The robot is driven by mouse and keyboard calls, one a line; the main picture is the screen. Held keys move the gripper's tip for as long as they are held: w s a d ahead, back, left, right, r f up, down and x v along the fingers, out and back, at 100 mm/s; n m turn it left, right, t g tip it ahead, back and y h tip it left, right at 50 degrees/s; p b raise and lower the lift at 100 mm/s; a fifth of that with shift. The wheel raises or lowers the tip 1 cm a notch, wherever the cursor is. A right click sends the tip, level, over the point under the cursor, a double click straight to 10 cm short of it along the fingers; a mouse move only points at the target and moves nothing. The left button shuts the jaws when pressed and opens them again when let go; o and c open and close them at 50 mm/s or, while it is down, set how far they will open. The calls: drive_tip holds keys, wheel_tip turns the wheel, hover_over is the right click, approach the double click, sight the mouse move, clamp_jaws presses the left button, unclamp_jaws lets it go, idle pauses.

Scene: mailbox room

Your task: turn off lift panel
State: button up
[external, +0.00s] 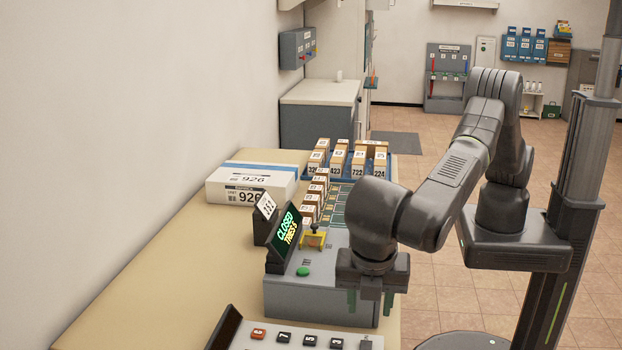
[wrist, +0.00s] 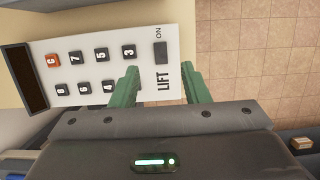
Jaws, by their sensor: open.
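The lift panel (wrist: 88,38) is a pale slab with a dark blank screen (wrist: 24,78), one orange key (wrist: 53,61) and several dark number keys. A dark switch (wrist: 160,53) sits at its right end in the wrist view, between the words LIFT and ON. The panel also shows at the bottom of the external view (external: 268,343), partly cut off. My gripper (wrist: 159,70) has green fingers set apart, with nothing between them. In the wrist view the fingertips reach toward the switch end, one on each side of it. My gripper also shows above the counter edge in the external view (external: 370,303).
A grey unit (external: 320,296) with a green button and a CLOSED sign (external: 285,236) stands beside my gripper. A white box (external: 250,184) marked 926 and several small numbered boxes lie farther along the counter (external: 150,300). Tiled floor is open to the right.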

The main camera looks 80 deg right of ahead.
sight(366, 343)
drive_tip(key=shift+v, duration=2.35)
drive_tip(key=shift+f, duration=0.1)
drive_tip(key=p+x, duration=0.2)
drive_tip(key=x, duration=1.1)
drive_tip(key=shift+d+f, duration=0.15)
drive_tip(key=shift+f, duration=0.25)
